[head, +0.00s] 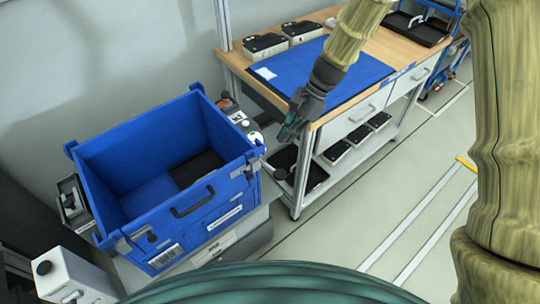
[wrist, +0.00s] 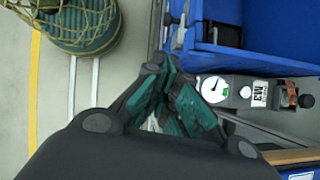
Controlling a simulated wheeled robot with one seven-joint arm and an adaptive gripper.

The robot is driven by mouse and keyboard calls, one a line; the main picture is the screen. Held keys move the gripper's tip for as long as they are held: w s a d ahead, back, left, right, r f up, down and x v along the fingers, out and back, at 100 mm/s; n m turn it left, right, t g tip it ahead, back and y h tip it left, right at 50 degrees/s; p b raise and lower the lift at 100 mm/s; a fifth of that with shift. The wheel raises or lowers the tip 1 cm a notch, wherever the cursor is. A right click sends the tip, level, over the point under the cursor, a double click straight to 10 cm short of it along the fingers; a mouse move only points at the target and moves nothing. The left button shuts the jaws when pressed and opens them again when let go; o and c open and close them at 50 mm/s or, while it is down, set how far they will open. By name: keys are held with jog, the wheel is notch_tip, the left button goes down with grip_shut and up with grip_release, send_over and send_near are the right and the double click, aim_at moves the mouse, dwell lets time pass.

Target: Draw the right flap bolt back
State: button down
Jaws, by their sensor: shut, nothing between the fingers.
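The blue crate (head: 185,218) stands at the left with its handled front wall toward me. Small grey metal fittings show at the right front corner (head: 249,171); I take these for the right flap bolt, but its position is too small to tell. In the wrist view, a grey metal fitting (wrist: 180,32) shows on the edge of the blue crate (wrist: 260,63), just above my fingertips. My gripper (head: 286,136) is shut and empty, to the right of that corner. In the wrist view my gripper (wrist: 168,64) is close to the fitting, apparently apart from it.
A grey panel with a round gauge (wrist: 214,89) and a red-orange part (wrist: 291,96) sits beside the crate. A wooden workbench (head: 402,45) with a blue mat (head: 340,75) stands behind my gripper. A white box (head: 70,275) stands front left. The floor at right is open.

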jog(key=a+r+p+x, duration=0.1)
jog(key=p+x, duration=0.3)
jog(key=x, duration=0.9)
jog(key=shift+s+a, duration=0.25)
jog(key=shift+s, duration=0.1)
jog(key=shift+f, duration=0.1)
jog(key=s+a, duration=0.2)
jog(key=a, duration=0.1)
jog(key=shift+s+a, duration=0.25)
jog(key=shift+s, duration=0.05)
jog(key=shift+w+d, duration=0.1)
send_near(249, 177)
jog(key=shift+w+d+r+b, duration=0.15)
jog(key=shift+w+d+r, duration=0.15)
jog(key=shift+d+r, duration=0.3)
jog(key=shift+w+d+r+b, duration=0.15)
jog(key=shift+w+d+r, duration=0.25)
jog(key=shift+d, duration=0.35)
jog(key=shift+w+d+r+b, duration=0.15)
jog(key=shift+w+d+r, duration=0.05)
jog(key=shift+d+r, duration=0.4)
